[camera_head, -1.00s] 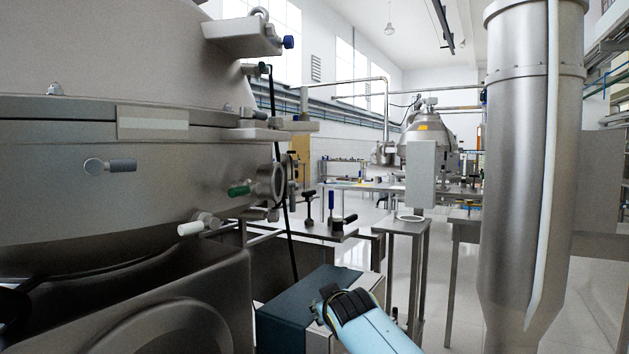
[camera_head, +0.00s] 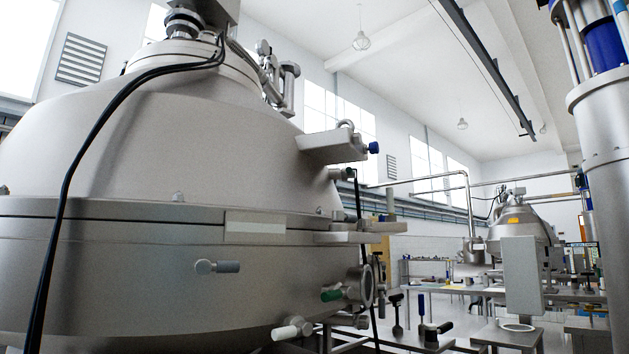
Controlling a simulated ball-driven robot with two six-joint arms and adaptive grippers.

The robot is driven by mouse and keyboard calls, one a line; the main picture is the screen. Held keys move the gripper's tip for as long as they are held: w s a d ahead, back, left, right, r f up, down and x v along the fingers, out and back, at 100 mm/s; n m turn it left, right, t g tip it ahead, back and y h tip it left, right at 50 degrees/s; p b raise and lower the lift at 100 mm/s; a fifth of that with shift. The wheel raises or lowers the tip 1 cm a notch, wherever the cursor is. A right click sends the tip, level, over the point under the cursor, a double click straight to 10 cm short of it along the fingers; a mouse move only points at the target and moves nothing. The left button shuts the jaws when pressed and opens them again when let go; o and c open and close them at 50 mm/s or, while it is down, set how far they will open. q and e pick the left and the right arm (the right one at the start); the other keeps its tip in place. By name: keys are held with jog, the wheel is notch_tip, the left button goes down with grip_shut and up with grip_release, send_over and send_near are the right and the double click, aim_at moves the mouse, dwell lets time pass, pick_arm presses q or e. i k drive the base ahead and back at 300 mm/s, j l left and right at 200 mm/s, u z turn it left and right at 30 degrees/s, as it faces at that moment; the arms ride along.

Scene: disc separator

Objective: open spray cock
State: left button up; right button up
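The large steel disc separator (camera_head: 120,275) fills the left half of the head view. A small cock with a grey handle (camera_head: 228,267) sticks out from its side, the handle lying level and pointing right. A green handle (camera_head: 332,295) sits beside a round port at the separator's right edge. A white handle (camera_head: 285,333) sits lower, near the bottom of the picture. A blue knob (camera_head: 373,148) is on a bracket higher up. I cannot tell from the picture which of these is the spray cock. Neither of my grippers is in view.
A black cable (camera_head: 62,225) hangs down the separator's left side. A grey box (camera_head: 522,277) on a stand and a steel column (camera_head: 607,150) are at the right. Tables and a second separator (camera_head: 517,225) stand farther back.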

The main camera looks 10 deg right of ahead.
aim_at(352, 174)
jog(key=i+l+u, duration=0.15)
jog(key=l+u, duration=0.8)
jog(key=l, duration=0.05)
